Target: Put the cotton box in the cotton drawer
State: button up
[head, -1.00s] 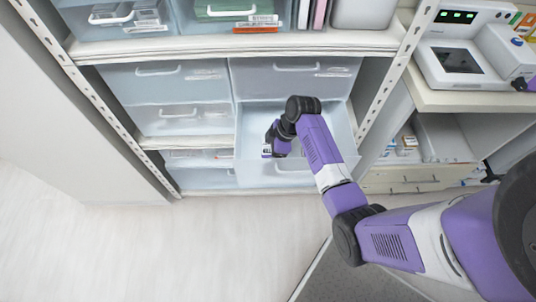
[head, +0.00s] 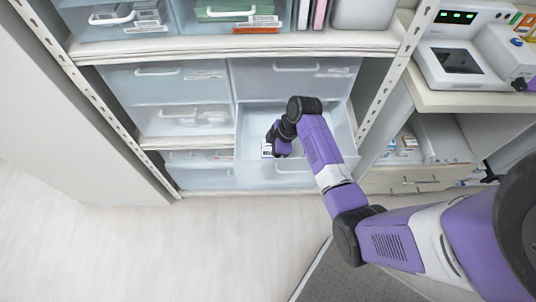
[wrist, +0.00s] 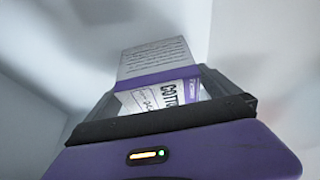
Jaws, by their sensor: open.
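The cotton box (wrist: 155,62), white with a purple band and "COTTON" lettering partly visible, is inside the open, pale translucent drawer (head: 330,165) in the lower right of the shelf. In the head view only a small white, lettered part of the box (head: 267,150) shows at the left inside of the drawer. My gripper (head: 274,146) reaches down into the drawer. In the wrist view my gripper (wrist: 158,88) is open, with its dark fingers to either side of the box. Whether a finger touches the box, and what its underside rests on, is hidden.
A closed drawer (head: 290,78) sits directly above the open one, and more closed drawers (head: 165,85) are at the left. A metal shelf upright (head: 385,85) stands close to the right. The floor in front (head: 150,245) is clear.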

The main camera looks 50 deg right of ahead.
jog(key=v, duration=1.1)
jog(key=shift+p, duration=0.35)
jog(key=shift+s, duration=0.1)
